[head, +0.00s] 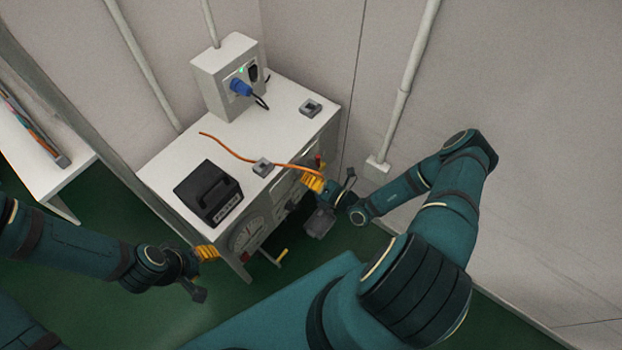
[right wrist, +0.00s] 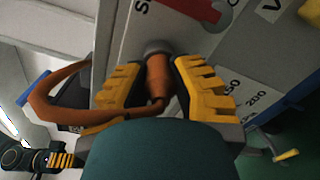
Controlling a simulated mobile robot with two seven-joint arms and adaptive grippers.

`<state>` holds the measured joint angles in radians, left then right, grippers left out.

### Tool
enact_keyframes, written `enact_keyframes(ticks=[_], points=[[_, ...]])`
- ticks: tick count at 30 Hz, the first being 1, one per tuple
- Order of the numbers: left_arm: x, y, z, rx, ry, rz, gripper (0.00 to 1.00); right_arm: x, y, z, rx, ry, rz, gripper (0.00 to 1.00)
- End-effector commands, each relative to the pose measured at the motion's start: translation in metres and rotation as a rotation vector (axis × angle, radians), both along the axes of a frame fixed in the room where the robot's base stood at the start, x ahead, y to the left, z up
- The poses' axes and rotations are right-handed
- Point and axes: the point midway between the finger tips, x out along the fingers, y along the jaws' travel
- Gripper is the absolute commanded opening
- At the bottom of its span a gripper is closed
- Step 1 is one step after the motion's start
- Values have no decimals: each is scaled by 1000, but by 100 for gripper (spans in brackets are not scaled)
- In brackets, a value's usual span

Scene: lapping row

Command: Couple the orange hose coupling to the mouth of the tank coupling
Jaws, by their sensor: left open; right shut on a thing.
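The orange hose coupling (right wrist: 157,78) is between the yellow fingers of my right gripper (right wrist: 160,85), which is shut on it. Its far end meets a grey round fitting (right wrist: 157,47) on the cabinet front, apparently the tank coupling. I cannot tell whether the coupling is seated or only lined up. In the head view my right gripper (head: 313,183) is at the cabinet's front right and hides the coupling. The orange hose (head: 228,150) runs across the top to it. My left gripper (head: 207,253) is open and empty near the cabinet's front left corner.
On the white cabinet top (head: 285,132) stand a black box with a handle (head: 208,193), a grey box with a blue plug (head: 225,72) and small grey blocks (head: 311,107), (head: 263,167). A yellow-handled crank (head: 280,257) sticks out in front. A wall pipe (head: 405,90) is at right.

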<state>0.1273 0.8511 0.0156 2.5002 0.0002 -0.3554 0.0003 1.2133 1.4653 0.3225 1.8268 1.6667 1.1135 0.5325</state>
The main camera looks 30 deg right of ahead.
Motion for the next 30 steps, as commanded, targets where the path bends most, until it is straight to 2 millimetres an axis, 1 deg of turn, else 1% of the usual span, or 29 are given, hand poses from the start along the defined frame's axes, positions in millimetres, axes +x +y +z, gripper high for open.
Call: enact_keyframes(ticks=[1,3,12,16,20,27,30], points=[[0,0,0,0,0,0,47,1,0,0,0,0,0,32],[0,0,0,0,0,0,47,0,0,0,0,0,0,52],[0,0,0,0,0,0,47,0,0,0,0,1,-1,52],[0,0,0,0,0,0,47,-8,-4,0,-1,2,-2,52],[0,0,0,0,0,0,47,-27,-12,0,0,3,-3,52],[0,0,0,0,0,0,47,-73,-31,0,-1,3,-3,52],[0,0,0,0,0,0,47,-88,-38,1,-1,2,-2,52]])
